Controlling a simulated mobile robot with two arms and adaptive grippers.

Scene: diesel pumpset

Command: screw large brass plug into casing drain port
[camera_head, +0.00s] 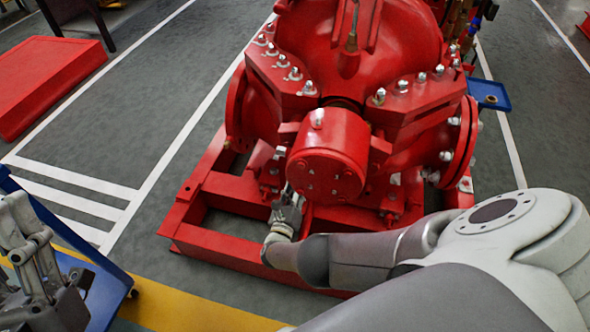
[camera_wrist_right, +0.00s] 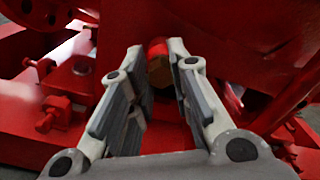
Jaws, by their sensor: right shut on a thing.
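The red pump casing (camera_head: 330,160) stands in the middle of the head view. My right gripper (camera_head: 288,200) is low in front of it, left of the round bearing housing. In the right wrist view, a brass plug (camera_wrist_right: 160,72) shows between the far ends of the fingers of my right gripper (camera_wrist_right: 162,75), which is shut on it. The plug lies against a red rounded part (camera_wrist_right: 157,48) of the casing; its thread and the drain port are hidden, so I cannot tell how deep it sits. My left gripper (camera_head: 30,240) is at the lower left, away from the pump.
The red base frame (camera_head: 220,239) runs below the casing, close to my right forearm. A blue tray (camera_head: 105,290) is by my left gripper. A red block (camera_head: 45,85) lies at the upper left.

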